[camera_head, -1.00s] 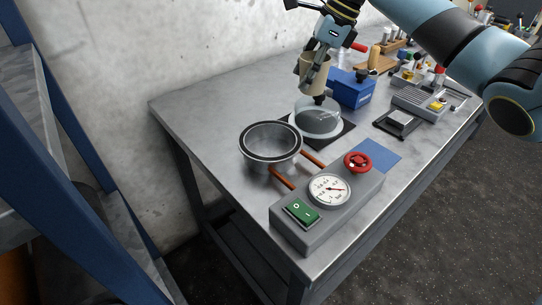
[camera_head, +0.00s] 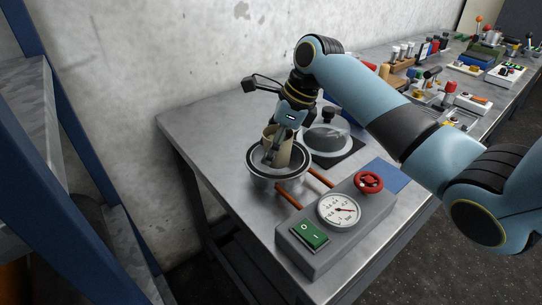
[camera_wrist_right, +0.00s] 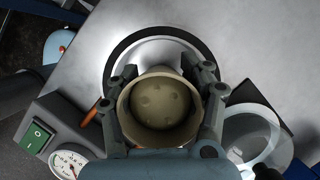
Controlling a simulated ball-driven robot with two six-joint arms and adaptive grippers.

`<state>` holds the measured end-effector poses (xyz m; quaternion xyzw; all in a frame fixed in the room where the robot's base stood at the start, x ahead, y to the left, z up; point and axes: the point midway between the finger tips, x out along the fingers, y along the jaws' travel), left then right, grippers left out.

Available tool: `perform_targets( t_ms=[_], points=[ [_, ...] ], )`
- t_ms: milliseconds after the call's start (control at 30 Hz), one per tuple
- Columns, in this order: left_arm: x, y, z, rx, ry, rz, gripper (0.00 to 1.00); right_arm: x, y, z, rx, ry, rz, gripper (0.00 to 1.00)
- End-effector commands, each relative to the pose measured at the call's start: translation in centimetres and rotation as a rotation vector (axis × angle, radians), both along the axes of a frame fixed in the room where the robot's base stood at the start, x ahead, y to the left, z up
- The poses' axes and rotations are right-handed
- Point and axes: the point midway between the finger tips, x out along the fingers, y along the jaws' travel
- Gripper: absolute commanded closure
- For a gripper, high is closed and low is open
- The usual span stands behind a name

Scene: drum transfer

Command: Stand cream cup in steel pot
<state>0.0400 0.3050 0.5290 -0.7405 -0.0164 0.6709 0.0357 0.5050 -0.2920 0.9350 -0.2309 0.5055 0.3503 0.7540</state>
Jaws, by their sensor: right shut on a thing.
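The cream cup (camera_head: 269,146) is upright at the steel pot (camera_head: 251,170), its lower part inside the rim in the head view. My right gripper (camera_head: 277,155) is shut on the cup. In the right wrist view the cup (camera_wrist_right: 160,108) is seen from above, its hollow inside facing the camera, between the two fingers of the right gripper (camera_wrist_right: 162,115). The pot's dark rim (camera_wrist_right: 120,62) shows behind and around the cup there. Whether the cup's base touches the pot floor is hidden. My left gripper is not in view.
A grey control box (camera_head: 325,235) with a gauge, green switch and red knob stands in front of the pot. The table's left end is clear.

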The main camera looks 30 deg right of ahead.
Motion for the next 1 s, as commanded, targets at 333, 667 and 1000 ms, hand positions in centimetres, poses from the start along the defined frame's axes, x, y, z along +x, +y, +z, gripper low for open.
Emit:
perform_targets(
  t_ms=[333,667,1000],
  points=[
    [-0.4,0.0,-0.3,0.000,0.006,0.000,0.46,0.0,0.0,-2.7,0.000,0.000,0.000,0.89],
    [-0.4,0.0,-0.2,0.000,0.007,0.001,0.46,-0.1,0.0,-2.9,0.000,0.002,-0.001,0.38],
    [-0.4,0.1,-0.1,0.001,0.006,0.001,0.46,-0.2,-0.4,-1.7,-0.001,-0.001,-0.001,0.38]
  ],
)
